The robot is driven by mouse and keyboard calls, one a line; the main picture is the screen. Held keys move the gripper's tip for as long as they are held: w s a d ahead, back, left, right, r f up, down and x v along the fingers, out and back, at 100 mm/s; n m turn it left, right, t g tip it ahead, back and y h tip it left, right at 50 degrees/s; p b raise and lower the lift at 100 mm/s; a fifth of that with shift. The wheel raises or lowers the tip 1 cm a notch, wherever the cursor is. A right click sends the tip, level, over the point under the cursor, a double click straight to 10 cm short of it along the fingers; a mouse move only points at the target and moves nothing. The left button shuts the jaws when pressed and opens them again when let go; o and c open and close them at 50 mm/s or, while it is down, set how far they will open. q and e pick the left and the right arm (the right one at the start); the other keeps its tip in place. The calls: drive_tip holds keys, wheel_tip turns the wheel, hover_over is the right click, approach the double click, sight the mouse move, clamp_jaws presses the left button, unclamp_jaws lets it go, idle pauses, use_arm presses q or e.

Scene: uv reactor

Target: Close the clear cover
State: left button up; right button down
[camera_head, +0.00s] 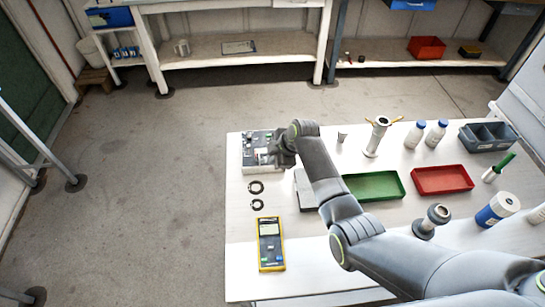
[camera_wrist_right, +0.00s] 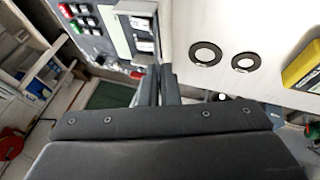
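A control box (camera_head: 258,138) with a light top sits at the far left corner of the white table. In the right wrist view its panel shows red, green and white buttons (camera_wrist_right: 80,18) beside a pale framed unit (camera_wrist_right: 140,35). I cannot clearly make out the clear cover or its angle. My right gripper (camera_head: 268,160) is at the box's near right side; its fingers (camera_wrist_right: 161,72) look together beside the framed unit, with nothing visible between them. Contact with the box is unclear. My left gripper is not in view.
Two dark rings (camera_head: 256,187) and a yellow multimeter (camera_head: 270,245) lie on the table's left side. A green tray (camera_head: 398,190), a red tray (camera_head: 441,191), a metal stand (camera_head: 376,138) and bottles (camera_head: 414,136) are to the right. My right arm crosses above the table.

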drive_tip(key=shift+w+g, duration=0.1)
drive_tip(key=shift+g, duration=0.2)
drive_tip(key=shift+w+g+b, duration=0.4)
drive_tip(key=shift+g+b, duration=0.3)
drive_tip(key=shift+b, duration=0.25)
drive_tip(key=w+g+b, duration=0.1)
drive_tip(key=g+b, duration=0.1)
drive_tip(key=b, duration=0.4)
drive_tip(key=m+g+b, duration=0.1)
drive_tip(key=g+b, duration=0.1)
drive_tip(key=b, duration=0.4)
drive_tip(key=shift+w+f, duration=0.15)
drive_tip(key=shift+w, duration=0.2)
drive_tip(key=shift+w+r+g+b, duration=0.15)
drive_tip(key=shift+g+b, duration=0.25)
drive_tip(key=shift+b, duration=0.75)
drive_tip(key=shift+r, duration=0.1)
